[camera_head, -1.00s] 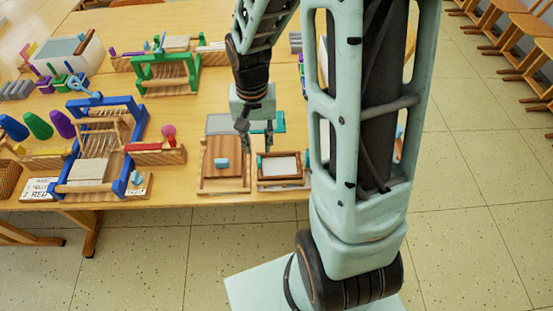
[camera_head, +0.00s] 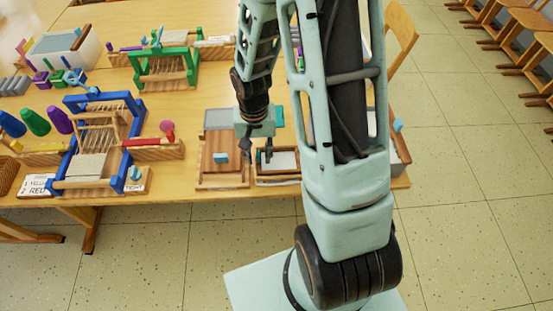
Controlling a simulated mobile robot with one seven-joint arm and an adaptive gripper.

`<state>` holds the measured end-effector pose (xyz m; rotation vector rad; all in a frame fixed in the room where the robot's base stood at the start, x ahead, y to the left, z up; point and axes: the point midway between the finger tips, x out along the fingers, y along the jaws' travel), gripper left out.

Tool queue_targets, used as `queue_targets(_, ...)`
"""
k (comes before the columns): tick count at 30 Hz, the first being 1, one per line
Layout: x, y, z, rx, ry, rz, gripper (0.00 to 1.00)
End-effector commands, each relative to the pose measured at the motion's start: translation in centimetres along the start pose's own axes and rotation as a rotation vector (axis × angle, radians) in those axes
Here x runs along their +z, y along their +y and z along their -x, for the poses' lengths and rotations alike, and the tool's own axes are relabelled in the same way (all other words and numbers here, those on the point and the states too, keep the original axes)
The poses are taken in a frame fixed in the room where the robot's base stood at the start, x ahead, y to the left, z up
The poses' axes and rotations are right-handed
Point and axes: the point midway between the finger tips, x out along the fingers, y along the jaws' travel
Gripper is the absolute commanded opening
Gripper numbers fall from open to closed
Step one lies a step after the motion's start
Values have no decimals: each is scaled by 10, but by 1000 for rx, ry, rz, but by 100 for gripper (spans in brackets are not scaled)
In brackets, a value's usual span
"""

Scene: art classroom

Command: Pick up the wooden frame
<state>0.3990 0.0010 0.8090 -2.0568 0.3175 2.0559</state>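A small wooden frame (camera_head: 277,181) with a pale, whitish inside lies near the front edge of the table, partly hidden by my arm on its right. My gripper (camera_head: 258,152) points down over the frame's left side, close to its back left corner. Its two fingers look apart, with no object visible between them. I cannot tell whether a finger touches the frame.
A wooden board with a light blue block (camera_head: 220,158) lies just left of the frame. Blue (camera_head: 101,145) and green (camera_head: 166,68) looms stand further left. A chair (camera_head: 400,38) is behind my arm. The table's front edge is close.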

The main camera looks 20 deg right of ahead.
Motion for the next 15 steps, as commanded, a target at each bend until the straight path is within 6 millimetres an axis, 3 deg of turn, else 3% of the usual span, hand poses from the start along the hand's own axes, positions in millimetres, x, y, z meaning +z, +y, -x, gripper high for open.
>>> queue_targets(2, 0, 0, 0, 0, 0, 0, 28)
queue_targets(10, 0, 0, 0, 0, 0, 0, 0)
queue_targets(15, 0, 0, 1, 0, 0, 0, 0)
